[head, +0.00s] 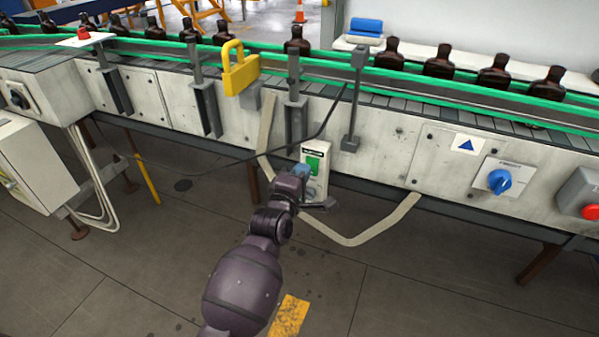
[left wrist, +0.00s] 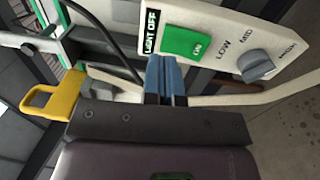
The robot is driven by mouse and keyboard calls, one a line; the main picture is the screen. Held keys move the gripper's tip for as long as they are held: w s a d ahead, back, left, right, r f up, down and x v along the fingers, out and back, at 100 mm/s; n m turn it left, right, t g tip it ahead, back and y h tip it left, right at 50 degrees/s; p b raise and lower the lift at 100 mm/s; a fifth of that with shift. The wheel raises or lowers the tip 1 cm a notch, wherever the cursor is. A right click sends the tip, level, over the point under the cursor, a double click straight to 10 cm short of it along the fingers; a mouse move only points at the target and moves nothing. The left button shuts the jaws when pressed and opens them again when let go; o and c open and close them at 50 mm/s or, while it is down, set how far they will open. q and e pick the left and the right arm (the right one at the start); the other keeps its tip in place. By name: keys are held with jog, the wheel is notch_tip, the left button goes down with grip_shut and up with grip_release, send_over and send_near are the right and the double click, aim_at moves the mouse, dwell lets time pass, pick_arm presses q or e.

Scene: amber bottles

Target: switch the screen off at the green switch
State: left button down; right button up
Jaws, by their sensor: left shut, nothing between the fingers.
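The green switch (left wrist: 185,41) is a rocker marked ON, set in a white control box with a "LIGHT OFF" label and a grey LOW/MID/HIGH knob (left wrist: 257,64). In the head view the white box (head: 323,160) hangs at the conveyor's front, with the green switch (head: 312,164) partly showing. My left gripper (head: 301,170) is shut and empty, its blue fingertips (left wrist: 165,75) just beside the switch. I cannot tell whether they touch it. My right gripper is not in view.
Brown bottles (head: 439,62) stand along the conveyor behind green rails. A yellow padlock-shaped piece (head: 240,70) and metal posts stand left of the box. A blue rotary switch (head: 499,181) and a red button (head: 591,212) are at the right. A black cable passes above the box.

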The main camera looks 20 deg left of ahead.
pick_arm(q)
jog(key=s+r+p, duration=0.1)
jog(key=s, duration=0.9)
jog(key=shift+s+a+r+p, duration=0.25)
jog(key=shift+s+r+p, duration=0.05)
jog(key=shift+s+p, duration=0.1)
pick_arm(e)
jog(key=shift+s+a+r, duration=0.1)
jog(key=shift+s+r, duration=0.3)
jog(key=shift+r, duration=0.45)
